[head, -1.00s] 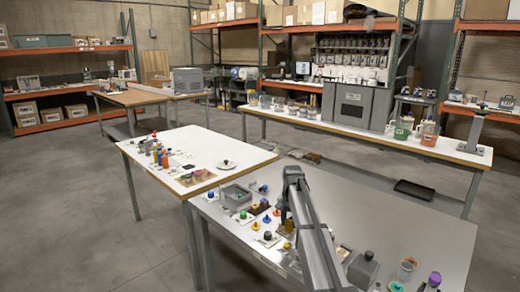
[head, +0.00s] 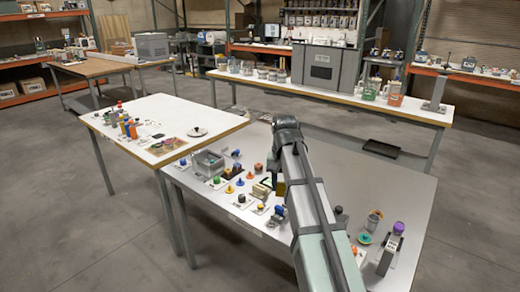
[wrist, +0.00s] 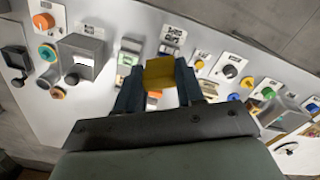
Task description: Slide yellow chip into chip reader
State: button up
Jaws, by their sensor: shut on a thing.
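The yellow chip (wrist: 159,74) is between my gripper's fingers (wrist: 160,88) in the wrist view. It is a flat, dull yellow square face. In the head view my gripper (head: 279,183) is over the grey table, with a bit of the yellow chip (head: 281,188) showing below the wrist. The gripper is shut on the chip. I cannot tell for sure which device is the chip reader. A grey box with a pale opening (wrist: 82,57) is left of the gripper in the wrist view, apart from the chip. The fingers partly hide small parts behind the chip.
The grey table (head: 345,170) holds a row of coloured knobs and cones along its left edge. A grey device (head: 388,255) and a purple-capped item (head: 398,229) stand at front right. The table's back right is clear.

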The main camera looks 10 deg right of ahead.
jog(key=w+a+f+m, duration=0.2)
jog(key=w+m, duration=0.1)
jog(key=w, duration=0.8)
jog(key=w+a+f+m, duration=0.2)
jog(key=w+f, duration=0.1)
jog(key=w, duration=0.8)
jog(key=shift+w+a+m, duration=0.15)
jog(key=shift+w+m, duration=0.25)
jog(key=shift+f, duration=0.15)
jog(key=shift+f, duration=2.85)
jog(key=shift+f, duration=1.8)
jog(key=o, duration=1.1)
